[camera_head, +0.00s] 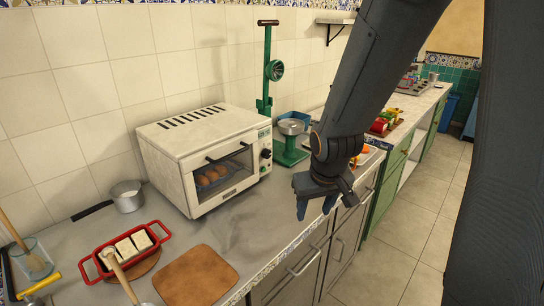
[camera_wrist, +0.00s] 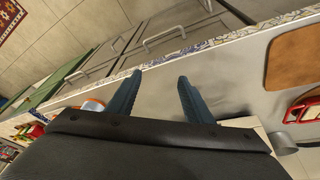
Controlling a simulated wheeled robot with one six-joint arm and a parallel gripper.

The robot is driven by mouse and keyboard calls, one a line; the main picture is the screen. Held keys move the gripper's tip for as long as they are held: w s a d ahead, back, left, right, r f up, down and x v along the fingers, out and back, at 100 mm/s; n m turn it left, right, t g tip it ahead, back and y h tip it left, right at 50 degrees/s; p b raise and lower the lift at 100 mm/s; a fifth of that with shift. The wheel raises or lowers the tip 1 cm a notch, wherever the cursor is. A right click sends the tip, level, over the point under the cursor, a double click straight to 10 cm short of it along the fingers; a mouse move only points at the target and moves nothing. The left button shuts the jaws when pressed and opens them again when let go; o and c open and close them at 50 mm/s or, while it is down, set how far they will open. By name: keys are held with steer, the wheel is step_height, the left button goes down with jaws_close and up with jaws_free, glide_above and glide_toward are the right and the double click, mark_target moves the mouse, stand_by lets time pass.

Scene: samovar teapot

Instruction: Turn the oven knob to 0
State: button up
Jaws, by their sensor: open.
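A white toaster oven (camera_head: 202,150) stands on the grey counter against the tiled wall. Its door is closed, and brown round items show behind the glass. Dark knobs (camera_head: 266,153) sit on the right side of its front panel; their exact settings are too small to read. My gripper (camera_head: 316,203) is open and empty, to the right of the oven near the counter's front edge, apart from the knobs. In the wrist view my gripper's two fingers (camera_wrist: 155,97) are spread and point toward the counter edge and the cabinet fronts. The knobs do not show clearly in the wrist view.
A green stand (camera_head: 290,150) with a metal bowl is right of the oven. A red dish (camera_head: 124,252) with white blocks, a wooden board (camera_head: 196,277) and a small pot (camera_head: 127,196) are at the left. The counter before the oven is clear.

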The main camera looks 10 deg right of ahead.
steer(key=w+d+f+n+t+y, duration=0.1)
steer(key=w+t, duration=0.2)
steer(key=w, duration=0.5)
steer(key=w+d+n+t, duration=0.1)
steer(key=w+d+t, duration=0.1)
steer(key=w, duration=0.7)
steer(key=n+t+y, duration=0.5)
steer(key=t+y, duration=0.1)
steer(key=y, duration=0.4)
glide_toward(269, 154)
steer(key=shift+p+x, duration=1.7)
steer(key=shift+x, duration=2.25)
steer(key=shift+r, duration=0.1)
steer(key=c, duration=1)
steer(key=shift+c, duration=0.2)
